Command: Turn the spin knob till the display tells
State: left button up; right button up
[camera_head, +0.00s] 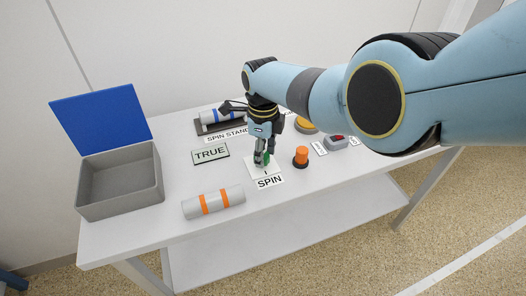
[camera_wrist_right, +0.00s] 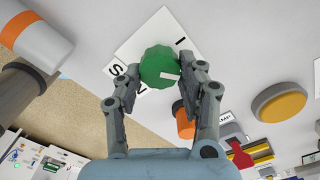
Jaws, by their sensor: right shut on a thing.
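The green spin knob (camera_wrist_right: 160,68) sits on a white plate (camera_wrist_right: 134,36) on the table, with a "SPIN" label (camera_head: 269,182) in front of it. My right gripper (camera_head: 263,158) comes down on the knob from above. In the right wrist view its two fingers (camera_wrist_right: 158,86) are shut on the knob, one on each side. A white pointer mark shows on the knob's top. In the head view the gripper hides most of the knob. The display (camera_head: 210,153) behind and left of the knob reads "TRUE". My left gripper is not in view.
An orange knob (camera_head: 301,154) stands close right of the spin knob. A grey cylinder with orange bands (camera_head: 213,201) lies at the front. An open grey box (camera_head: 120,181) with a blue lid stands left.

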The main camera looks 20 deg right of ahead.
jog(key=o, duration=1.1)
jog(key=shift+o, duration=0.2)
notch_tip(320, 180, up, 12)
